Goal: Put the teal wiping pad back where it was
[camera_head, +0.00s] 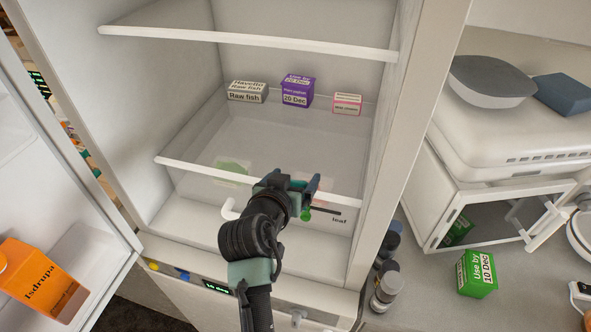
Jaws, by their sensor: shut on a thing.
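My gripper (291,184) reaches into the open fridge, at the front of the glass shelf. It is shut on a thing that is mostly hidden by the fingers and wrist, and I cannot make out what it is. I cannot clearly pick out a teal wiping pad. A dark slate-blue block (565,93) lies on top of the white appliance at the right, but I cannot tell if it is the pad.
Raw fish (247,92), purple (298,90) and small white-pink (347,103) boxes stand at the back of the glass shelf (290,145). An orange carton (40,279) is in the open door. A green box (477,273) and dark jars (386,282) stand on the counter.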

